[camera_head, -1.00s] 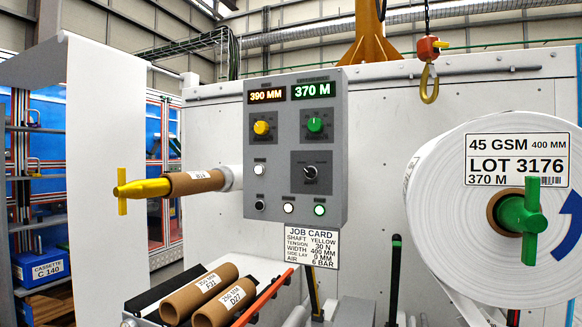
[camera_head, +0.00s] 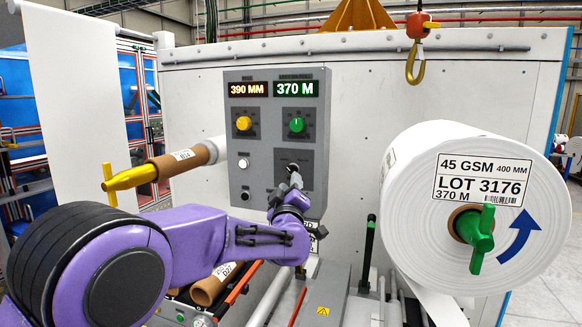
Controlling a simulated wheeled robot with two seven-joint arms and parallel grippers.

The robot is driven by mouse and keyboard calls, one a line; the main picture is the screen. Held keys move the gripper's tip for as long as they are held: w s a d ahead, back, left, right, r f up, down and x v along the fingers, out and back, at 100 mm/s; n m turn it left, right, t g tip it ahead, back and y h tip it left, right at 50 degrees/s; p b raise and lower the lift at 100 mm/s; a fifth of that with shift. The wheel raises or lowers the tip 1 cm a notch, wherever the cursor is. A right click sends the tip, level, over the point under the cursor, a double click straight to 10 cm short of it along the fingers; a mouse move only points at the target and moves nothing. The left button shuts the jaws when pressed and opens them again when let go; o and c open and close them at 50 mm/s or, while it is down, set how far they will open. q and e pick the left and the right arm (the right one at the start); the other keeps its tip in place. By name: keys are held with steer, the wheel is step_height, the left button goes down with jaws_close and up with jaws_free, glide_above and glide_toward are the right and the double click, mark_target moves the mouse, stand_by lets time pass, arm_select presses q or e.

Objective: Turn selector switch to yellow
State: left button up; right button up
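The grey control panel (camera_head: 231,185) stands in the middle of the view. A dark selector plate (camera_head: 309,158) sits at its lower right, and my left gripper (camera_head: 294,177) is right in front of it. The switch knob is mostly hidden by the gripper, so I cannot tell its position, whether the fingers touch it, or whether they are open or shut. Above are a yellow knob (camera_head: 243,123) and a green knob (camera_head: 296,125). A yellow-ended shaft (camera_head: 131,179) is at left and a green shaft handle (camera_head: 481,238) at right. My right gripper is out of view.
A large white roll (camera_head: 400,209) fills the right side. A hook (camera_head: 414,70) hangs above it. Brown cores (camera_head: 207,291) lie below my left forearm. The job card under the panel is mostly covered by my wrist. The machine wall (camera_head: 360,125) right of the panel is clear.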

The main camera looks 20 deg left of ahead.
mark_target(291, 171)
arm_select(q)
steer(key=p+x, duration=0.1)
steer(key=x, duration=0.2)
steer(key=shift+w+a+r+p, duration=0.1)
steer(key=shift+w+r+p, duration=0.15)
steer(key=shift+r+p, duration=0.05)
steer(key=shift+w+a, duration=0.15)
steer(key=shift+w, duration=0.4)
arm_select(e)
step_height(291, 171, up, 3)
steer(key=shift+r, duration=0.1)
arm_select(q)
steer(key=shift+c, duration=0.4)
steer(key=c, duration=0.5)
jaws_close()
steer(key=shift+r, duration=0.1)
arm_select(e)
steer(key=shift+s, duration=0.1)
arm_select(q)
steer(key=shift+s, duration=0.1)
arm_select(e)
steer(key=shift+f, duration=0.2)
